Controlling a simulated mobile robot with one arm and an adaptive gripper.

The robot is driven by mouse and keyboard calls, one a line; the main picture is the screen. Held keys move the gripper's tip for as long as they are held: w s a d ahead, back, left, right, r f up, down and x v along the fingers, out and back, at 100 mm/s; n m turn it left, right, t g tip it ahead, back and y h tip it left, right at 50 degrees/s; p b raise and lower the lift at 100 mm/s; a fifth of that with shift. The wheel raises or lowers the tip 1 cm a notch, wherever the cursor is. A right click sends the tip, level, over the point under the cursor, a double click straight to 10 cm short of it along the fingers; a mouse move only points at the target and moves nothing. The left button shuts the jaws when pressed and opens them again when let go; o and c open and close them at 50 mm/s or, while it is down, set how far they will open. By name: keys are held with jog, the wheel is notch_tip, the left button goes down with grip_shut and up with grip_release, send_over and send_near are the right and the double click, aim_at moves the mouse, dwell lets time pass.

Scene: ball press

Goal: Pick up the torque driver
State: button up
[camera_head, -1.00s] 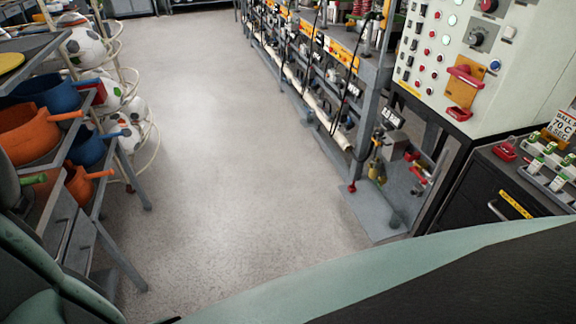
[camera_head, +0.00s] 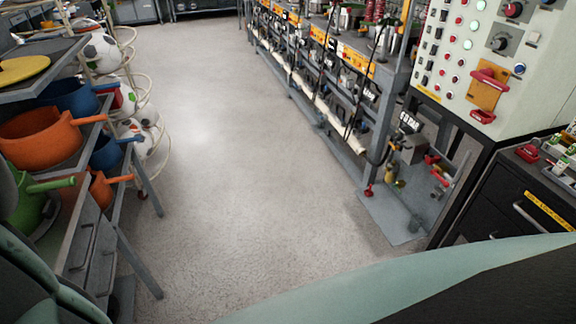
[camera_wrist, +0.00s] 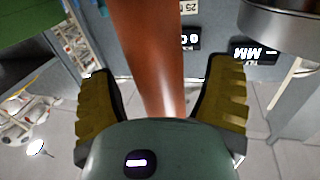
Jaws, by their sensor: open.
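I cannot make out a torque driver in either view. My gripper (camera_wrist: 162,80) shows in the wrist view with its two ridged yellow fingers spread wide. A long orange-brown bar (camera_wrist: 150,50) runs down from the top of the picture into the space between the fingers. It looks like a handle, but I cannot tell what it belongs to or whether it touches a finger. Its lower end is hidden behind the gripper body. My gripper is not in the head view.
A rack of orange pans (camera_head: 40,135), a green pan (camera_head: 35,200) and blue pans (camera_head: 70,97) stands left. Soccer balls (camera_head: 102,52) stand behind it. A workbench (camera_head: 330,45) and control panel (camera_head: 480,60) line the right. The floor (camera_head: 220,170) between is clear.

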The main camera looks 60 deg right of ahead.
grip_shut()
dwell(0.8)
jog(key=shift+r, duration=0.1)
